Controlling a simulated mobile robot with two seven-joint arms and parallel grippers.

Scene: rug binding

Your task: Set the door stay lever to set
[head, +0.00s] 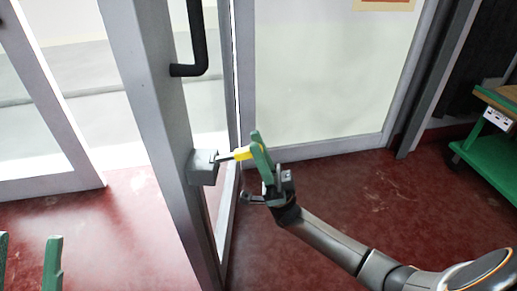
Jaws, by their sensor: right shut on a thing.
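The door stay is a grey box (203,167) on the lower part of a grey door frame, below a black door handle (191,45). Its lever (241,153) sticks out to the right and has a yellow end. My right gripper (258,155) is shut on the yellow end of the lever. One green finger stands in front and hides part of the lever tip. My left gripper (28,264) shows only as two green fingertips at the lower left corner. They are apart, with nothing seen between them.
A glazed panel (320,75) in a grey frame stands behind the lever. A green cart (490,150) with a wooden top is at the right edge. The red floor (400,195) is clear around my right arm. Another glazed door leaf (40,130) is at the left.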

